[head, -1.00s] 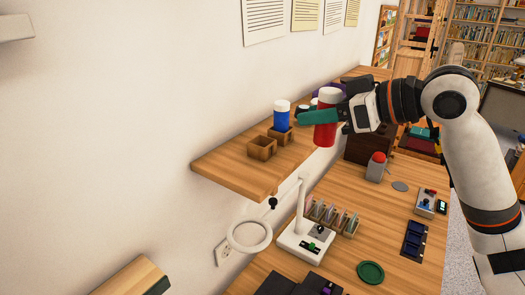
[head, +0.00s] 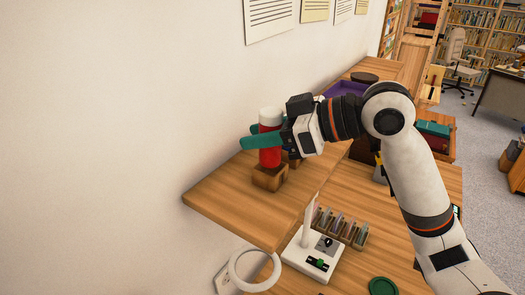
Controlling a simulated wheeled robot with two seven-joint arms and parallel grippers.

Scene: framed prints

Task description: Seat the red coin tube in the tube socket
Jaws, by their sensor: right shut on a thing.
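The red coin tube (head: 270,151) has a white cap and stands about upright in my right gripper (head: 260,138). The gripper's teal fingers are shut on its upper part, below the cap. The tube's lower end is at the wooden tube socket (head: 268,180) on the wall shelf. Its bottom edge overlaps the socket's top opening, and I cannot tell whether it is inside or just above. The blue tube is hidden behind the red tube and my gripper. My left gripper is out of view.
The wooden shelf (head: 222,193) is clear in front and left of the socket. Below it are a white ring lamp (head: 255,268), a rack of several small items (head: 340,228) and a green disc (head: 383,286). A purple tray (head: 345,89) lies farther back.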

